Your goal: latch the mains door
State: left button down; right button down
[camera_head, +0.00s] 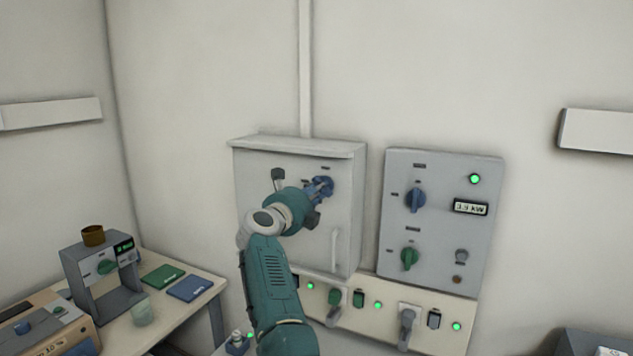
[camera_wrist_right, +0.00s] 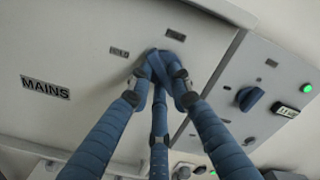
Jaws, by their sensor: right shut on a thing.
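The mains door (camera_head: 350,215) is the front of a grey cabinet on the wall, and it looks closed. In the right wrist view the door carries a MAINS label (camera_wrist_right: 45,88). A blue latch knob (camera_wrist_right: 155,55) sits on the door's upper right part, with small label plates near it. My right gripper (camera_head: 322,187) is at this knob. In the wrist view its blue fingers (camera_wrist_right: 161,75) converge on the knob and are shut on it, hiding most of it. The knob's exact angle is hard to tell. My left gripper is not in view.
Right of the cabinet is a grey control panel (camera_head: 440,265) with a blue knob (camera_head: 415,199), a green knob (camera_head: 409,258) and a power display (camera_head: 470,207). Below runs a socket strip (camera_head: 380,318) with green lamps. A bench (camera_head: 200,312) with instruments stands at the left.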

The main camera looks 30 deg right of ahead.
jog(key=shift+s+d+n+p, duration=0.1)
jog(key=shift+n+p, duration=1.95)
jog(key=shift+n, duration=0.05)
jog(key=shift+s+d+n+p, duration=0.1)
jog(key=shift+n+p, duration=1.95)
jog(key=shift+n, duration=0.05)
jog(key=c, duration=1.6)
grip_release()
jog(key=shift+f, duration=0.1)
jog(key=shift+o, duration=0.2)
